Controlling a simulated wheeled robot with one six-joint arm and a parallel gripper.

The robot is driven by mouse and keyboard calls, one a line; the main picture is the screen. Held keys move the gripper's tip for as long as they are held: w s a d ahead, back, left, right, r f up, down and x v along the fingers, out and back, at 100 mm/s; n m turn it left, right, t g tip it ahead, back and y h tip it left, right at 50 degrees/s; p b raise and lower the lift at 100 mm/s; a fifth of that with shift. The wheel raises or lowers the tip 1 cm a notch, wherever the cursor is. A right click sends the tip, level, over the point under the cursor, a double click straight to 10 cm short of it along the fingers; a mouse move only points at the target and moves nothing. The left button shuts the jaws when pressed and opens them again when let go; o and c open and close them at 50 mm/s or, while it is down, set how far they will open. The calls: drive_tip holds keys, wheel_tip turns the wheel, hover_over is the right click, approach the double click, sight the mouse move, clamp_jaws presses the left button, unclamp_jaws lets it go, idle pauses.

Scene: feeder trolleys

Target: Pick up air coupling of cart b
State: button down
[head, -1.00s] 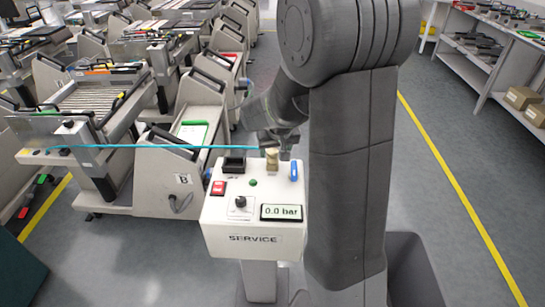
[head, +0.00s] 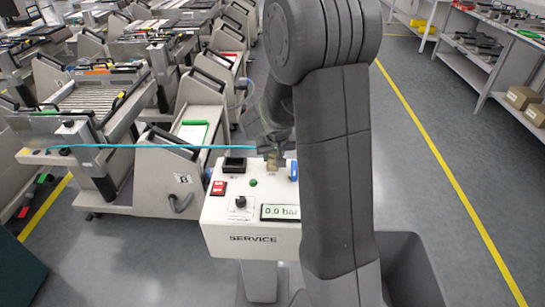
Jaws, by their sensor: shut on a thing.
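The brass-coloured air coupling (head: 272,164) is at the top of the white service box, upright as far as I can see. A thin blue hose (head: 150,146) runs from cart B (head: 150,178) across to it. My gripper (head: 271,153) comes down over the coupling from above and is shut on it. My gripper and wrist hide its upper part, and the fingertips are small and dark. I cannot tell whether the coupling still touches the box.
The service box (head: 222,215) has a red switch (head: 218,188), a knob, a green button and a display, partly hidden by my arm, starting 0.0. More trolleys stand behind on the left. Shelving (head: 470,62) stands at the right. The floor right of my arm is clear.

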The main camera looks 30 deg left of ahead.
drive_tip(key=shift+r, duration=0.1)
wheel_tip(320, 180, up, 9)
drive_tip(key=shift+r, duration=0.1)
drive_tip(key=shift+r+p, duration=1.4)
drive_tip(key=shift+r, duration=0.5)
drive_tip(key=shift+w+f, duration=0.1)
